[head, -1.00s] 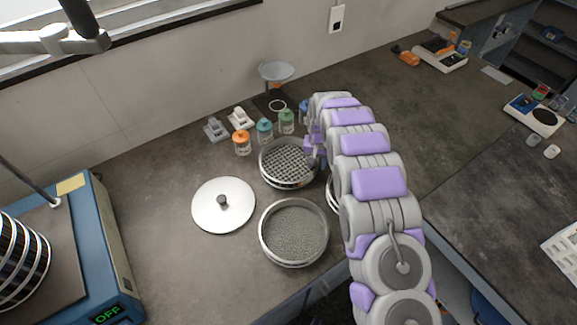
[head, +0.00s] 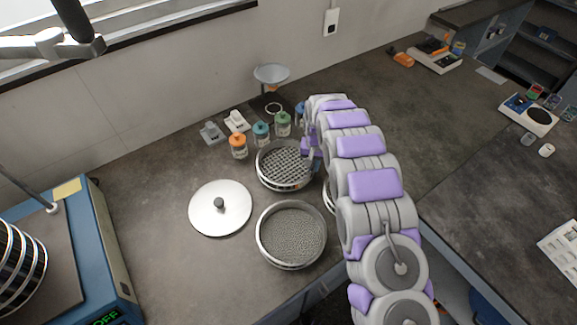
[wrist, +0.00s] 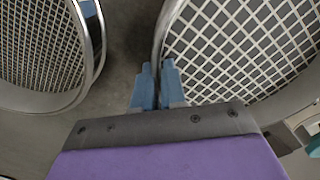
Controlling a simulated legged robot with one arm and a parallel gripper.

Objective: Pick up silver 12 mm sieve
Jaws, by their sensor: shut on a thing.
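A round silver sieve with a coarse mesh (head: 284,168) sits on the dark bench in the head view, behind a finer sieve. My gripper (head: 314,157) is at its right rim, partly hidden by my own arm. In the wrist view the coarse sieve (wrist: 245,45) fills the right side. My gripper (wrist: 157,85) is shut on its rim there, with the blue fingertips on the edge. I cannot read a size marking. The sieve looks level, and I cannot tell whether it is lifted off the bench.
A finer sieve (head: 291,235) and a silver lid (head: 220,208) lie in front. Another sieve (head: 328,197) is mostly hidden by my arm; a meshed sieve (wrist: 45,50) shows left in the wrist view. Several jars (head: 261,134) stand close behind. A blue shaker (head: 108,262) is at left.

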